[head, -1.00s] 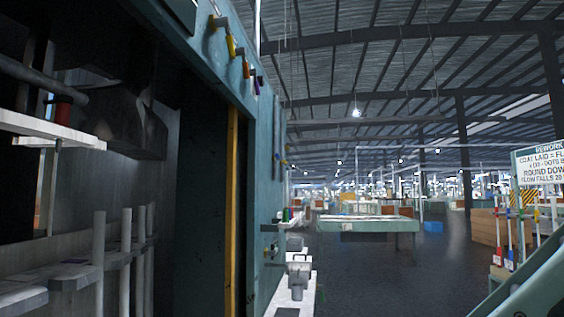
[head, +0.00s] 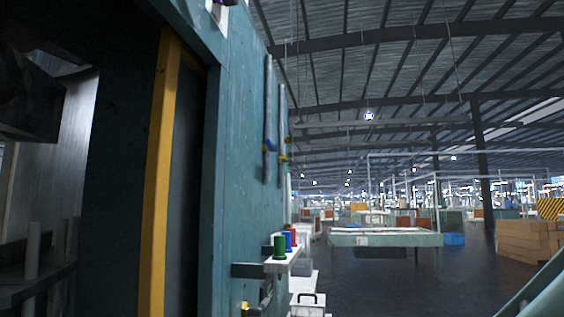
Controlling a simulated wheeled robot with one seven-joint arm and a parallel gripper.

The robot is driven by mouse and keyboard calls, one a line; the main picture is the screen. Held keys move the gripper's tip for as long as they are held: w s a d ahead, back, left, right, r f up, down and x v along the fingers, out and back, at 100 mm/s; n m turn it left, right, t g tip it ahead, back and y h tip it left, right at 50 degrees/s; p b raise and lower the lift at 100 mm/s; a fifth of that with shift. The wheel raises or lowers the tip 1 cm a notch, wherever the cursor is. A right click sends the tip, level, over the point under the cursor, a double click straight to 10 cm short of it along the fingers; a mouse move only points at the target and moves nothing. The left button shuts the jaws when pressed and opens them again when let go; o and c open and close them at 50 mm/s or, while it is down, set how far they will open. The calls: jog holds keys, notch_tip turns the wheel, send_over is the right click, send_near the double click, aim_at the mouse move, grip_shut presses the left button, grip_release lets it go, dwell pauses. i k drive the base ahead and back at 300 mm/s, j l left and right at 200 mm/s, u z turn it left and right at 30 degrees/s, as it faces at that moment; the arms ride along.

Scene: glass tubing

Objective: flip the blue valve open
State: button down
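Two grey upright pipes run up the teal wall right of the yellow post. A small blue piece (head: 268,146) sits low on the nearer pipe (head: 268,95). It may be the blue valve's handle, but it is too small to tell its position. A yellow piece (head: 283,157) sits near the foot of the farther pipe (head: 282,110). My gripper is not in view.
The teal wall (head: 235,140) fills the left, with a yellow post (head: 160,180) beside a dark opening. A small white shelf (head: 283,262) with green, blue and red spools juts from the wall. Dark floor (head: 395,275) lies open to the right, before a pale table (head: 385,238).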

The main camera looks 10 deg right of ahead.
aim_at(271, 147)
jog(key=i+l, duration=0.15)
jog(key=i, duration=0.2)
jog(key=i+l, duration=0.15)
jog(key=i, duration=0.2)
jog(key=i+l, duration=0.15)
jog(key=i, duration=0.25)
